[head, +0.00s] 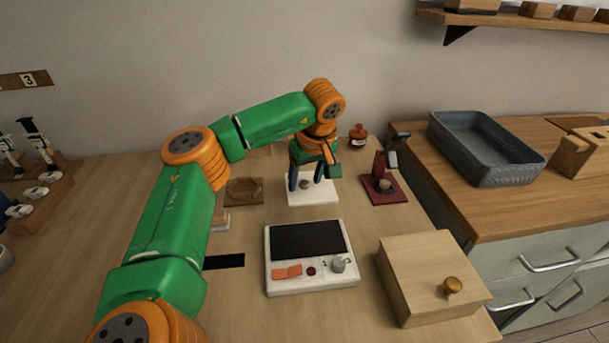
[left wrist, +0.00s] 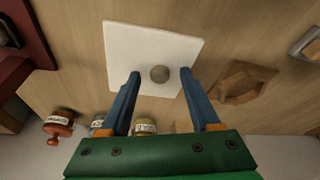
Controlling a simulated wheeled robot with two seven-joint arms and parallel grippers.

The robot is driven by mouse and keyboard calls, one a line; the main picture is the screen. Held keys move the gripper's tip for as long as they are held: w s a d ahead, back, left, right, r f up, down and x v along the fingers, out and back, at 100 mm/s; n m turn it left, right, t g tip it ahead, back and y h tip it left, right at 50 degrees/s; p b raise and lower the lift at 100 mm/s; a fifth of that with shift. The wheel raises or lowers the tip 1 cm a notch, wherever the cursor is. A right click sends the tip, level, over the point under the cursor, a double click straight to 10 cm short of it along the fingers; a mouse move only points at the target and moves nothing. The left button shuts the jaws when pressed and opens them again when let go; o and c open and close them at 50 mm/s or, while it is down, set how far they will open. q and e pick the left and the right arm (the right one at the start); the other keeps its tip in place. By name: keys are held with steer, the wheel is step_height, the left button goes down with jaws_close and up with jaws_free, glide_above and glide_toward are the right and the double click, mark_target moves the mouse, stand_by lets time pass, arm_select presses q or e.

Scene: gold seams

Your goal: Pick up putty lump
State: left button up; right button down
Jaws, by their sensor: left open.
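The putty lump (left wrist: 159,74) is a small grey-brown ball on a white square tile (left wrist: 125,45). In the head view the lump (head: 305,183) also shows on the white tile (head: 322,197). My left gripper (left wrist: 162,82) is open, its two blue fingers pointing at the tile with the lump between them in the picture. In the head view the left gripper (head: 307,180) hangs over the tile from above. I cannot tell how high the fingertips are above the tile. My right gripper does not show.
A carved wooden block (head: 244,191) stands left of the tile and a dark red stand (head: 384,187) right of it. A white device with a black screen (head: 308,241) lies in front. A wooden box (head: 432,273) stands front right. A red-brown stamp (head: 358,137) stands behind.

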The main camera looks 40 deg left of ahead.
arm_select(q)
jaws_close()
steer(key=shift+r, duration=0.15)
